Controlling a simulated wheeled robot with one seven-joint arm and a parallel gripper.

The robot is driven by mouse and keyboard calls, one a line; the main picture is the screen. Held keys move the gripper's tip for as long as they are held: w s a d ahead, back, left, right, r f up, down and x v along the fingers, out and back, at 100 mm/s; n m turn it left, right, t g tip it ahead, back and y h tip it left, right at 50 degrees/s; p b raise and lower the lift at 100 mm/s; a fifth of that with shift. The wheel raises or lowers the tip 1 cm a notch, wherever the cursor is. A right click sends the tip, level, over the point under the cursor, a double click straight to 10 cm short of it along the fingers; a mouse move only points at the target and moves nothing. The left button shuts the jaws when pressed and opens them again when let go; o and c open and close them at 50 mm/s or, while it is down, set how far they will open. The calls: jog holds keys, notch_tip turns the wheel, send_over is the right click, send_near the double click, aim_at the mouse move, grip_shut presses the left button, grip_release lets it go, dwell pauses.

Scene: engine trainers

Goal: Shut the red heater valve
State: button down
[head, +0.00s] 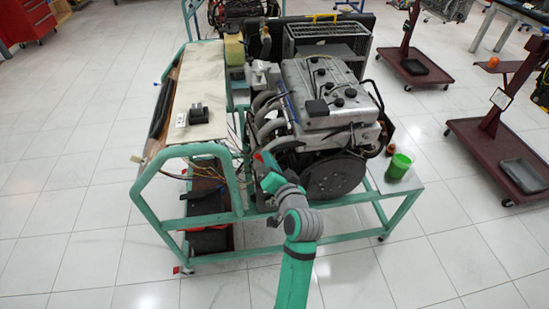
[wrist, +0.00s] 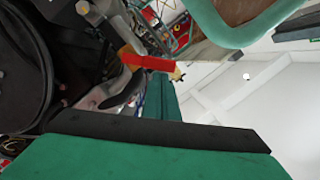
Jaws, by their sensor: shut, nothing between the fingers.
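The red heater valve handle (wrist: 150,62) shows in the wrist view as a short red lever, lying roughly level in the picture beside the dark engine parts. In the head view a small red spot (head: 258,157), probably the same handle, shows at the near left of the engine, just past the end of my arm. My gripper (head: 266,175) is shut and empty, close to that spot. In the wrist view its green and black parts fill the bottom, below the handle. I cannot tell whether it touches the handle. The valve body is mostly hidden.
The engine (head: 320,95) stands on a green tube frame (head: 345,200). Wires and hoses hang left of my gripper, below a pale panel (head: 200,80). A green cup (head: 399,165) stands at the frame's right. The floor in front is clear.

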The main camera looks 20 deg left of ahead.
jog(key=a+n, duration=0.1)
jog(key=f+n+h, duration=0.1)
jog(key=n, duration=0.1)
jog(key=s+a+n, duration=0.1)
jog(key=shift+s+a+f+h, duration=0.1)
jog(key=shift+a+f+h, duration=0.2)
jog(key=shift+h, duration=0.1)
jog(key=shift+r, duration=0.7)
send_near(258, 159)
jog(key=r, duration=0.1)
jog(key=s+r, duration=0.1)
jog(key=r, duration=0.1)
jog(key=s+r, duration=0.1)
jog(key=shift+s+d+r, duration=0.15)
jog(key=shift+d+r, duration=0.05)
jog(key=shift+d, duration=0.1)
